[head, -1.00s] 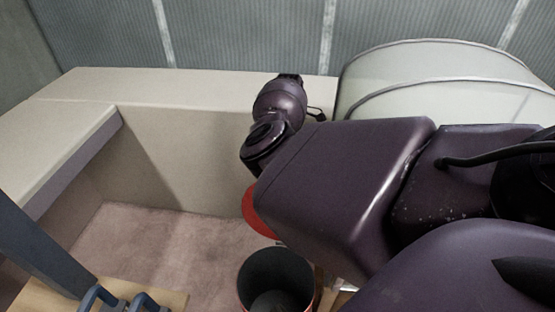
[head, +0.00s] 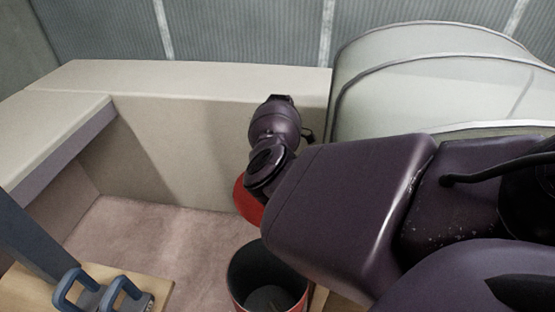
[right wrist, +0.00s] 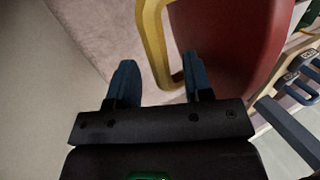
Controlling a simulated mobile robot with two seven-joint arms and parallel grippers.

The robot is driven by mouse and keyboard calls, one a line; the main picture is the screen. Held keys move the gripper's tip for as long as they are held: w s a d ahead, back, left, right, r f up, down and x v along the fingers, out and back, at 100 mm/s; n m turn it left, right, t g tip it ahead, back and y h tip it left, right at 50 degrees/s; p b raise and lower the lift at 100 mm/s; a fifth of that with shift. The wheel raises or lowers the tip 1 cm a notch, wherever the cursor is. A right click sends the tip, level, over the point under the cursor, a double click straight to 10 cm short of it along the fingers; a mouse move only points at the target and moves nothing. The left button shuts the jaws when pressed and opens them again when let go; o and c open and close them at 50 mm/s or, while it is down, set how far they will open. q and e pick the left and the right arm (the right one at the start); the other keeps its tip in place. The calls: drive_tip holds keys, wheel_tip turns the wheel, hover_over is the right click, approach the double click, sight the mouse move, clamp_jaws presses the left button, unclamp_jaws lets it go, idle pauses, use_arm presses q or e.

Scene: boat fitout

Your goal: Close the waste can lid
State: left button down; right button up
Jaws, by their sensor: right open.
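The waste can (head: 236,290) stands upright at the bottom middle of the head view, red outside with a dark interior, its mouth uncovered. Its red lid (head: 245,198) is raised behind the mouth, partly hidden by my right wrist. In the right wrist view a red curved surface, apparently the lid (right wrist: 235,45), carries a yellow handle (right wrist: 147,35). My right gripper (right wrist: 158,68) is open, its dark blue fingers on either side of the handle's near bend; I cannot tell whether they touch it. The head view hides these fingers. My left gripper is not in view.
A cream bench (head: 190,80) runs along the back wall, with a pale rounded housing (head: 430,85) at right. A wooden board (head: 25,290) with blue handles (head: 70,285) and a dark post (head: 30,235) are at lower left. Pinkish floor (head: 150,235) is clear between.

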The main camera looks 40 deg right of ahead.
drive_tip(key=shift+f, duration=0.1)
clamp_jaws()
idle(0.3)
drive_tip(key=shift+a, duration=0.15)
